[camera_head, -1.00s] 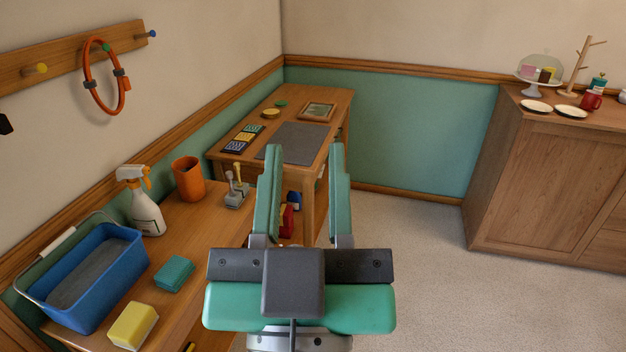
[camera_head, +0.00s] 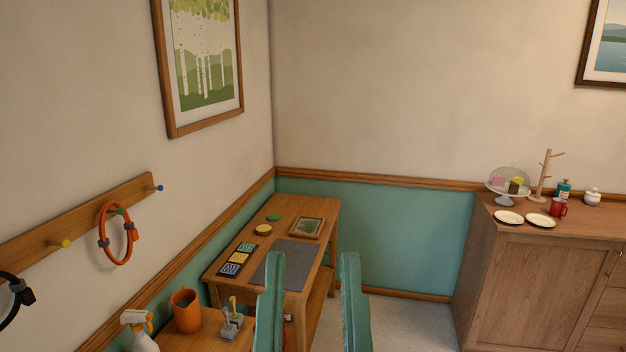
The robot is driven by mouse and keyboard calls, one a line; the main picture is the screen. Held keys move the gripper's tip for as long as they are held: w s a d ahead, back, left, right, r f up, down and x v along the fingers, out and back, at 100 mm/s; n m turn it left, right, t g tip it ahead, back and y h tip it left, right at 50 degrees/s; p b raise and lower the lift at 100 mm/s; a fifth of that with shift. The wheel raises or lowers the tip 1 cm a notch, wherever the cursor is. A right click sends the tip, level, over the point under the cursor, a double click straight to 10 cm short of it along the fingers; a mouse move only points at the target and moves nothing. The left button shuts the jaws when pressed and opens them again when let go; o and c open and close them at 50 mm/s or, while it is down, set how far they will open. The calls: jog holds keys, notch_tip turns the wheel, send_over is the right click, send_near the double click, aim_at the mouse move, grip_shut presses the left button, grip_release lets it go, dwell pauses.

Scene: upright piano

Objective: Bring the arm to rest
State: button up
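My gripper (camera_head: 313,290) shows at the bottom middle of the head camera view. Its two long green fingers are well apart, with nothing between them. They stand in front of the small wooden table (camera_head: 318,252) in the corner and hide part of its front. The gripper's palm and the rest of my arm are below the picture's edge.
Left, a bench holds an orange cup (camera_head: 186,311) and a spray bottle (camera_head: 139,332). Right, a wooden cabinet (camera_head: 530,290) bears plates and a cake stand (camera_head: 507,188). Carpet (camera_head: 415,325) lies clear between.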

notch_tip(320, 180, up, 25)
jog(key=p, duration=2)
jog(key=shift+a+f, duration=0.15)
jog(key=shift+f, duration=0.05)
